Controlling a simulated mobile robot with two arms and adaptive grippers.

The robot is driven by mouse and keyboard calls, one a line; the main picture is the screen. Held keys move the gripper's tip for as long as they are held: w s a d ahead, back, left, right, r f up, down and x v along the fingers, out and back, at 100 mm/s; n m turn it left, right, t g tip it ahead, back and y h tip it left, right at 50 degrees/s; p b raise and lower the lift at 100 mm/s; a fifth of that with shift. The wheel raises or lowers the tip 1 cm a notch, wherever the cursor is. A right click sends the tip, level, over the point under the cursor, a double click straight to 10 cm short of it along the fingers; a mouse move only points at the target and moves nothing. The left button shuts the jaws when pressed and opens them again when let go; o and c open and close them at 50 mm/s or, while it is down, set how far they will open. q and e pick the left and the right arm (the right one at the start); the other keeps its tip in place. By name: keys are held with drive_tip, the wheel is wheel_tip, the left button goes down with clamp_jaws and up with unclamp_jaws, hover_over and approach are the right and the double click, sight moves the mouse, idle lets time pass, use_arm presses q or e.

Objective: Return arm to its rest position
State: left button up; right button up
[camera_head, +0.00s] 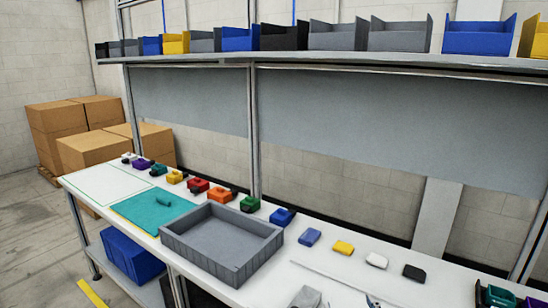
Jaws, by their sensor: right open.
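Only a small dark-blue and grey piece at the bottom edge, which seems to be the tip of my right gripper (371,301), shows over the white tabletop. Most of it is cut off by the frame; it is open, and I see nothing held in it. My left gripper is not in view. The arm links are also out of view.
A grey open tray (222,240) stands on the white workbench (335,270). Colored blocks line the bench's back, with a teal mat (150,212) at left. A grey object (305,297) lies at the bottom edge. Bins (480,38) fill the shelf above. Cardboard boxes (60,128) stand far left.

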drive_tip(key=s+d+f+m+g, duration=0.1)
drive_tip(key=s+d+f+g, duration=0.15)
drive_tip(key=s+f, duration=0.4)
drive_tip(key=s+d+f+g, duration=0.2)
drive_tip(key=s+f+g, duration=0.2)
drive_tip(key=s+f, duration=0.25)
drive_tip(key=s+f+g, duration=0.3)
drive_tip(key=s+f, duration=0.1)
drive_tip(key=s, duration=0.3)
drive_tip(key=s+f+g, duration=0.3)
drive_tip(key=s, duration=0.4)
wheel_tip(320, 180, down, 27)
drive_tip(key=s+n+g, duration=0.1)
drive_tip(key=s, duration=0.2)
drive_tip(key=s+d+f+g, duration=0.1)
drive_tip(key=s+d+f, duration=0.1)
drive_tip(key=s+f, duration=1.3)
drive_tip(key=shift+s, duration=0.6)
